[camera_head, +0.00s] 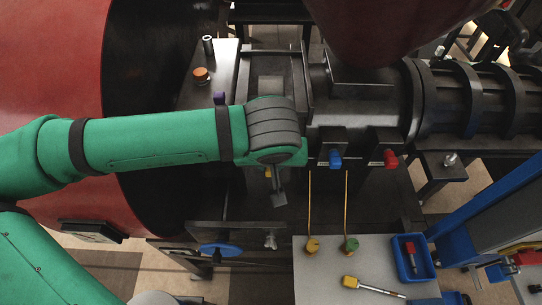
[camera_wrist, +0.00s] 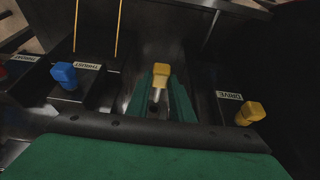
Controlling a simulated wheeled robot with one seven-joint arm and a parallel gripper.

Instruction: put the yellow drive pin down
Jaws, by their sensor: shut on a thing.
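In the wrist view my gripper (camera_wrist: 158,103) has its green fingers shut on a yellow-headed pin with a metal shank, the yellow drive pin (camera_wrist: 161,72). A second yellow-headed piece (camera_wrist: 250,113) sits to the right, beside a plate lettered DRIVE (camera_wrist: 229,97). In the head view my green wrist covers the fingers. A small yellow spot (camera_head: 267,173) shows just below it; I cannot tell which yellow piece it is. Whether the held pin's lower end touches anything is unclear.
A blue-headed pin (camera_head: 335,159) and a red-headed pin (camera_head: 391,158) stand in blocks right of my wrist. Two thin rods (camera_head: 309,210) rise from the grey bench (camera_head: 322,278). A blue tray (camera_head: 403,262) and a yellow-handled tool (camera_head: 373,287) are on the bench, which has bare room.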

